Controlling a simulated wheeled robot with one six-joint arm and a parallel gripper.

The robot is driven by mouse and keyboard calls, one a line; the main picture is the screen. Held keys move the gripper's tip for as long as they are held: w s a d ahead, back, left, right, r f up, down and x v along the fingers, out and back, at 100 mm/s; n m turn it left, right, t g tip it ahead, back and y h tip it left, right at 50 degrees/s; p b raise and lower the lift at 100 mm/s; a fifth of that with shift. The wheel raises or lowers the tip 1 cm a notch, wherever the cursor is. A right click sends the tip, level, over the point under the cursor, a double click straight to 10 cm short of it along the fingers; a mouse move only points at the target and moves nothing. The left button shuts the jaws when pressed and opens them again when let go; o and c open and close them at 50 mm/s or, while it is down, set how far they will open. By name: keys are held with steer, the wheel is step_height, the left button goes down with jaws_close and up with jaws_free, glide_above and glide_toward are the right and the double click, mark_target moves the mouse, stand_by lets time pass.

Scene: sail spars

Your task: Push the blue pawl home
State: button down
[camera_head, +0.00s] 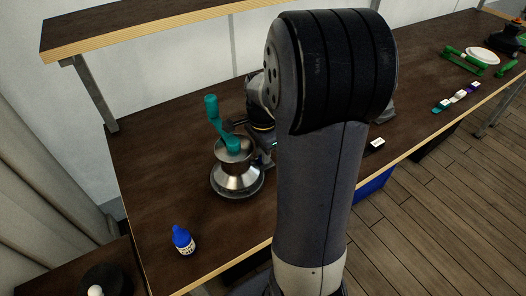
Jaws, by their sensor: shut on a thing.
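A metal winch drum (236,179) stands on the dark bench at the left, with a teal crank handle (218,122) on top. My gripper (236,123) is mostly hidden behind my own arm; its dark end shows just right of the crank handle, behind the drum's top. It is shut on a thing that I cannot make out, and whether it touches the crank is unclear. I cannot pick out a blue pawl; the right and rear of the winch are partly covered.
A blue bottle (183,240) with a white label stands at the front left of the bench (150,180). A raised shelf (130,28) runs along the back. Small coloured blocks (458,97), green parts (466,60) and a white dish (483,56) lie far right.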

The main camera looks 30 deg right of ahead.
steer(key=c, duration=1.3)
jaws_free()
steer(key=shift+r, duration=0.15)
step_height(320, 180, up, 7)
steer(key=p, duration=0.6)
steer(key=shift+f, duration=0.25)
step_height(320, 180, down, 7)
steer(key=b, duration=0.6)
steer(key=shift+r, duration=0.3)
